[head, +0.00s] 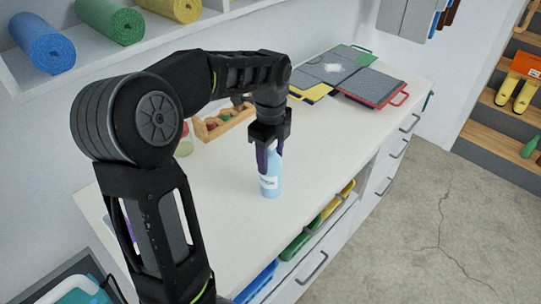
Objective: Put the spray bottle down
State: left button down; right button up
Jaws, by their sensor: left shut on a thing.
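The spray bottle (271,184) is light blue with a white label and stands upright at the white counter top (222,222), near its front edge. My left gripper (269,160) points down and is shut on the bottle's upper part, which the fingers partly hide. The bottle's base looks to be at the counter surface, but I cannot tell for sure whether it touches. My right gripper is not in view.
A wooden tray (240,119) with small items and a jar (184,141) stand behind the arm. Folders (371,86) lie at the counter's far end. Rolled mats (119,26) sit on a shelf above. Counter around the bottle is clear.

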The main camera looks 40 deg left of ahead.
pick_arm(q)
jog(key=shift+f, duration=0.15)
jog(key=c, duration=0.6)
grip_release()
jog(key=shift+r, duration=0.45)
notch_tip(320, 180, up, 4)
jog(key=shift+w+r, duration=0.1)
jog(key=shift+r, duration=0.05)
notch_tip(320, 180, up, 6)
jog(key=p, duration=0.2)
jog(key=shift+p, duration=0.3)
jog(key=shift+r+p, duration=0.6)
jog(key=shift+p, duration=0.1)
